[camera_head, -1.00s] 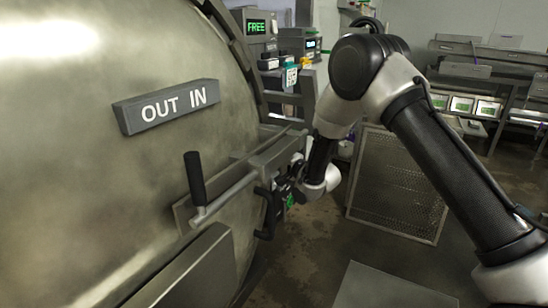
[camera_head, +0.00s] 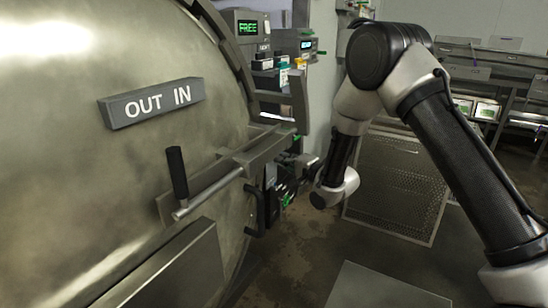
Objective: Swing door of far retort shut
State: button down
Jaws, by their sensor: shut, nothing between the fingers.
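The big round metal retort door (camera_head: 70,200) fills the left side, bearing an "OUT IN" sign (camera_head: 151,102). A lever with a black grip (camera_head: 177,173) sticks out from it, beside a metal latch bar (camera_head: 235,165) at its right edge. A black pull handle (camera_head: 256,212) sits below the bar. My gripper (camera_head: 277,192) is shut and empty just right of this handle, partly hidden by dark parts and my wrist. Whether it touches the handle I cannot tell. How far the door stands from its frame is not clear.
A control box with a green "FREE" display (camera_head: 248,28) stands behind the door. A mesh panel (camera_head: 395,185) stands right of my wrist, with a grey flat surface (camera_head: 385,288) in front. Racks (camera_head: 500,75) line the back right. Wet floor (camera_head: 305,240) lies open between.

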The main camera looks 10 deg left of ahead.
jog(key=s+d+f+n+g+h, duration=0.3)
jog(key=s+d+f+n+h, duration=0.15)
jog(key=d+f, duration=0.5)
jog(key=s+d+f+n+g+h, duration=0.3)
jog(key=s+d+h, duration=0.2)
jog(key=s+d, duration=0.15)
jog(key=s+d+r+h, duration=0.3)
jog(key=s+d+r, duration=2.4)
jog(key=s+r, duration=0.3)
jog(key=shift+d+r+g, duration=0.15)
jog(key=shift+r+g, duration=0.25)
jog(key=shift+r, duration=0.4)
